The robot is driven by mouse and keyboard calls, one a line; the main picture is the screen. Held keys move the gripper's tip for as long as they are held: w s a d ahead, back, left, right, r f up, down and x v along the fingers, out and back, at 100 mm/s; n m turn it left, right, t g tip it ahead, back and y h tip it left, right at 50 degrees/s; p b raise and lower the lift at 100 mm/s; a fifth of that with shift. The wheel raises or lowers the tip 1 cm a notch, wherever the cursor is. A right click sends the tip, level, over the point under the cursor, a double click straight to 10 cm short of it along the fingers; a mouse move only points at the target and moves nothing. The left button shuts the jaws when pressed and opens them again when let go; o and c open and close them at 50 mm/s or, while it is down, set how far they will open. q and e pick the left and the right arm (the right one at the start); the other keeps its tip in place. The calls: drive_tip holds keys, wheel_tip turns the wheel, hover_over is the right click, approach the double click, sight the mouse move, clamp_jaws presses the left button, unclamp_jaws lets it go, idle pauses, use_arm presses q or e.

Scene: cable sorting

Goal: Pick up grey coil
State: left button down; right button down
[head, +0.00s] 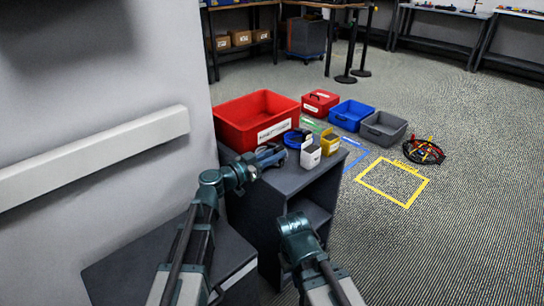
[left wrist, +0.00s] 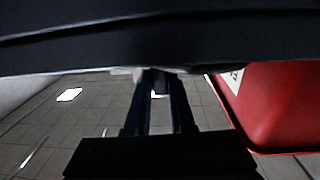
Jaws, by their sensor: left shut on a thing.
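My left gripper (head: 272,154) is over the dark cabinet top, close in front of the large red bin. In the left wrist view its two dark fingers (left wrist: 157,85) are close together, shut on a small grey thing. It seems to be the grey coil, but it is mostly hidden and its shape cannot be made out. No other grey coil shows. My right gripper (head: 292,225) is lower, in front of the cabinet; its fingers cannot be made out.
The red bin (head: 226,128) stands on the cabinet (head: 252,195). Red, blue and grey bins (head: 386,138) are beyond. A cable bundle (head: 424,151) lies near a yellow floor square (head: 409,204).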

use_arm(q)
drive_tip(key=shift+r, duration=0.15)
wheel_tip(320, 180, up, 18)
drive_tip(key=p, duration=1.8)
